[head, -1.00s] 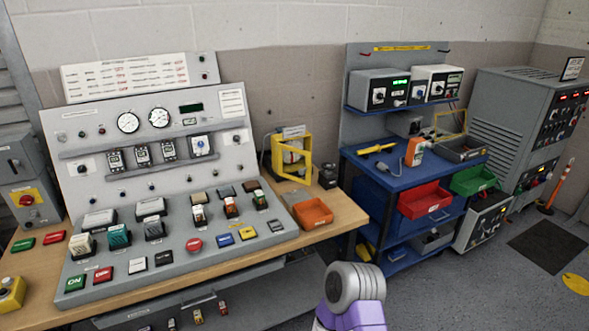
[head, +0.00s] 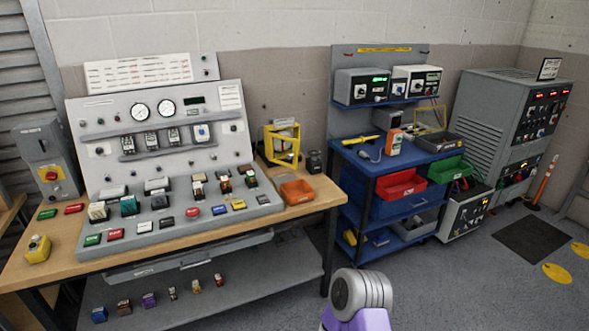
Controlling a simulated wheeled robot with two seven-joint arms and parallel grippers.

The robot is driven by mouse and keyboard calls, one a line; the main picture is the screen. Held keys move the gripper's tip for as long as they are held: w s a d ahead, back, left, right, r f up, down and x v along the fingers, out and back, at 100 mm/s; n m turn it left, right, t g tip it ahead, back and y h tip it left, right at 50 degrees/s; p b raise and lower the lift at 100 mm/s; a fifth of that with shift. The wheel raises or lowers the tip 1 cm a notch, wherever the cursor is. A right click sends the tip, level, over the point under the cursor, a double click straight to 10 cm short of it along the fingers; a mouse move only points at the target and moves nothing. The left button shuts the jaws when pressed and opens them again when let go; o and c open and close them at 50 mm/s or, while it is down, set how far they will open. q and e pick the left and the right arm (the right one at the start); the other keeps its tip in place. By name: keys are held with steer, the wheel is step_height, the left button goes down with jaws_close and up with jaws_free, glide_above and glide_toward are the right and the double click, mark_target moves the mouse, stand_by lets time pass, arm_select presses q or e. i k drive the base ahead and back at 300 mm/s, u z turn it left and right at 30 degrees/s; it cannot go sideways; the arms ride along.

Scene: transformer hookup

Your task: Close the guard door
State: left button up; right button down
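A yellow-framed guard door (head: 284,147) stands at the back right of the wooden workbench, beside the sloped control console. It looks swung open toward the front, with a pale unit partly visible behind it. A grey and purple rounded part of my own arm (head: 361,299) shows at the bottom, right of the middle, well apart from the guard door. Neither of my grippers shows in the head view.
The grey console (head: 165,165) with buttons and gauges fills most of the workbench (head: 318,196). An orange bin (head: 297,192) sits in front of the guard door. A blue cart (head: 352,160) stands right of the bench. Grey floor is open at front right.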

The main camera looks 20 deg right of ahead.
mark_target(271, 135)
steer(key=u, duration=0.25)
steer(key=k, duration=0.3)
steer(key=z, duration=1.5)
steer(key=i, duration=1.25)
steer(key=u, duration=0.45)
steer(key=i, duration=1)
steer(key=u, duration=1)
